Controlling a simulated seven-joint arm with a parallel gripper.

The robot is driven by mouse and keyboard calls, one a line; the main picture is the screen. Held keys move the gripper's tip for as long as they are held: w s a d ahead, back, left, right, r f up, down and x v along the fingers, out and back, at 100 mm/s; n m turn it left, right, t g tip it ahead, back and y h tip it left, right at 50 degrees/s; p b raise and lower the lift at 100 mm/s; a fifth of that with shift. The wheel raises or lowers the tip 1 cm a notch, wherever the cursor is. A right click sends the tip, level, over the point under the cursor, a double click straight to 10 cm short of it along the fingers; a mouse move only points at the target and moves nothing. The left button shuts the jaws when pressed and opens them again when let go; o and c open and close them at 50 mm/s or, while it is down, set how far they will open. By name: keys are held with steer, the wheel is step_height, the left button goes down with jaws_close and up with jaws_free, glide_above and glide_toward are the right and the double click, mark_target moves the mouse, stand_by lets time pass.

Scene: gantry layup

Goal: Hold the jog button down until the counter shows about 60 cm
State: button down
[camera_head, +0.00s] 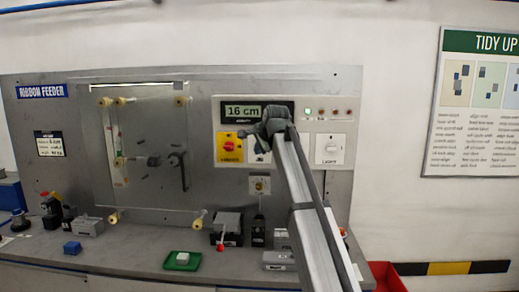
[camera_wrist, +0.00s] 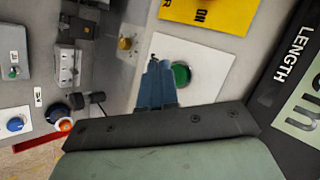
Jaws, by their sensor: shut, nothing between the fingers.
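The counter (camera_head: 241,111) on the grey feeder panel reads 16 cm. My gripper (camera_head: 262,136) is in front of the panel just below the counter and covers most of a white button plate. In the wrist view my gripper (camera_wrist: 159,68) is shut with nothing between its fingers. The green jog button (camera_wrist: 181,75) sits on its white plate (camera_wrist: 205,66) just right of the fingertips, which overlap its left edge in the picture. I cannot tell whether the fingertips touch the button or whether it is pressed.
A yellow plate with a red knob (camera_head: 229,146) is left of my gripper, and a white switch plate (camera_head: 330,149) is right of it.

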steer(key=shift+s, duration=2.45)
stand_by(1.9)
steer(key=s, duration=0.3)
steer(key=shift+s, duration=0.4)
steer(key=shift+w, duration=0.1)
steer(key=w, duration=0.8)
steer(key=shift+w, duration=0.35)
stand_by(1.7)
